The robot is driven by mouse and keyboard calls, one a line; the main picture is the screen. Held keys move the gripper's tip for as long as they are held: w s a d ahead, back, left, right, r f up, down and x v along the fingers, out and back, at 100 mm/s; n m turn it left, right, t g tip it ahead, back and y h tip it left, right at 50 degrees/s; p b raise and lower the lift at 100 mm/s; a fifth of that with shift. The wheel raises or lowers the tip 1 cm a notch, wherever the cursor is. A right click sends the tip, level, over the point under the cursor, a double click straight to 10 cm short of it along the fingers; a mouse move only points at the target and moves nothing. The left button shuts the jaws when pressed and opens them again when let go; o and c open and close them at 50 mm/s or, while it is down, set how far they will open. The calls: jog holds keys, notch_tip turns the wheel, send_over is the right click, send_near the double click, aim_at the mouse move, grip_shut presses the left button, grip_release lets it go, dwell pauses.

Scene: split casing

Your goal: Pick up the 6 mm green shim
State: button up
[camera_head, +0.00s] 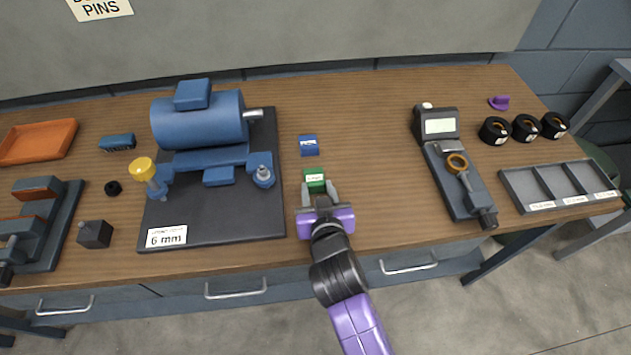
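The green shim (314,178) is a small green block with a pale label, lying on the wooden table right of the motor's base plate. My gripper (318,191) is at its near side, with one grey finger to the left and one to the right. The fingers are spread apart, and the near part of the shim shows between them. I cannot tell whether either finger touches it. The shim's label is too small to read.
A blue block (308,145) lies just beyond the shim. The blue motor (199,118) stands on a dark plate (200,225) labelled 6 mm at left. A gauge device (457,165), several black rings (525,128) and a grey tray (559,186) are at right. The table between is clear.

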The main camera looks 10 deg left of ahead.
grip_shut()
